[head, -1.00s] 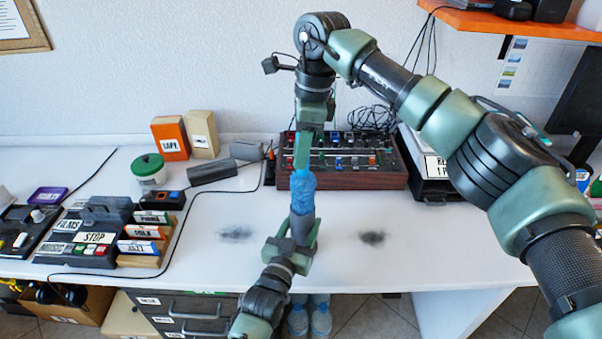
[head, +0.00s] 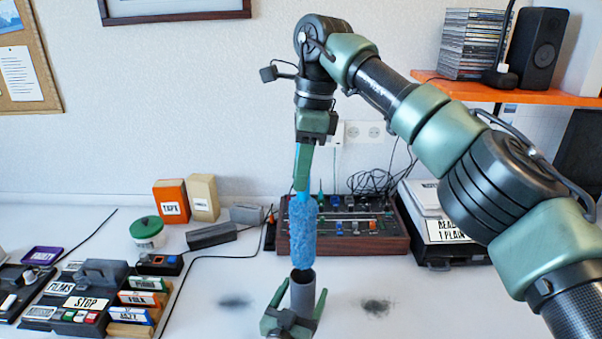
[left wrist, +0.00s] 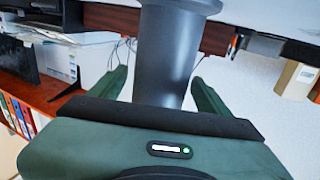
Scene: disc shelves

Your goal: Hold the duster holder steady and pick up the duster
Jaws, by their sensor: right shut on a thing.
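The duster (head: 303,228) has a fluffy blue head and hangs upright, head down. My right gripper (head: 303,172) is shut on its light blue handle. The duster holder (head: 303,296) is a grey upright cylinder on the desk, right below the duster, its dark mouth partly visible. The duster's lower end is at or just above that mouth; I cannot tell the exact gap. My left gripper (head: 297,300) has its fingers on either side of the holder, spread apart. In the left wrist view the holder (left wrist: 168,55) stands between the open fingers, with gaps beside it.
A wood-sided mixer panel (head: 392,240) stands behind the duster. A green-lidded tub (head: 147,236) and a box marked TAPE (head: 171,205) are at the left. An orange shelf (head: 560,95) juts out at the upper right. Dark dust patches mark the white desk (head: 200,280).

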